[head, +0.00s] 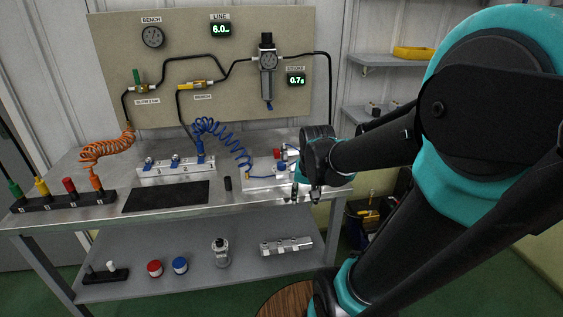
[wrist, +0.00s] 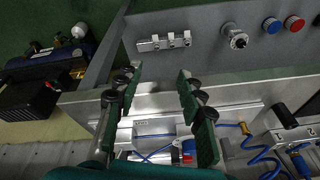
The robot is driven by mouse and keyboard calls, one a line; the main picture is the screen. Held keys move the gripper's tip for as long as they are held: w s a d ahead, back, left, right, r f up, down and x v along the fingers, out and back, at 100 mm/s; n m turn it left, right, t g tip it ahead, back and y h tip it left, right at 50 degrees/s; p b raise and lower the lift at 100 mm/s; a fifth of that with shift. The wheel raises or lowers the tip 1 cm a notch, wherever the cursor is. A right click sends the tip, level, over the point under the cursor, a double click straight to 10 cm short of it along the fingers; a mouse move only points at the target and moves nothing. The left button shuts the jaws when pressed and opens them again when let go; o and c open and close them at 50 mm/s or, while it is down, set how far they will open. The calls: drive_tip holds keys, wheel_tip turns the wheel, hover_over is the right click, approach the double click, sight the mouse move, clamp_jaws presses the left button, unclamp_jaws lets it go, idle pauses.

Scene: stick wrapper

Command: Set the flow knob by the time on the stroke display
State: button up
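The stroke display (head: 296,80) on the back board reads 0.7 s in green. A silver unit (head: 262,184) stands at the right end of the bench, with a blue hose, a red part (head: 277,153) and a blue part beside it. I cannot tell which part is the flow knob. In the wrist view my gripper (wrist: 159,75) is open and empty.
The line display (head: 220,29) reads 6.0. A silver manifold (head: 176,168) and a black mat (head: 166,196) lie left on the bench. A rack of coloured plugs (head: 62,198) stands at the left edge. The lower shelf (head: 200,280) holds red and blue caps and fittings.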

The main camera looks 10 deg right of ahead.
drive_tip(key=shift+o, duration=0.5)
drive_tip(key=w+a+r+m+g, duration=0.1)
drive_tip(key=w+r+m, duration=0.5)
drive_tip(key=w+r, duration=0.6)
drive_tip(key=shift+a+r+g, duration=0.2)
drive_tip(key=shift+a+g, duration=0.2)
drive_tip(key=shift+a, duration=0.3)
wheel_tip(320, 180, up, 8)
drive_tip(key=r+m+g, duration=0.1)
drive_tip(key=m, duration=0.4)
hover_over(282, 163)
wheel_tip(282, 163, down, 18)
drive_tip(key=shift+a+r, duration=0.1)
drive_tip(key=shift+r, duration=0.05)
clamp_jaws()
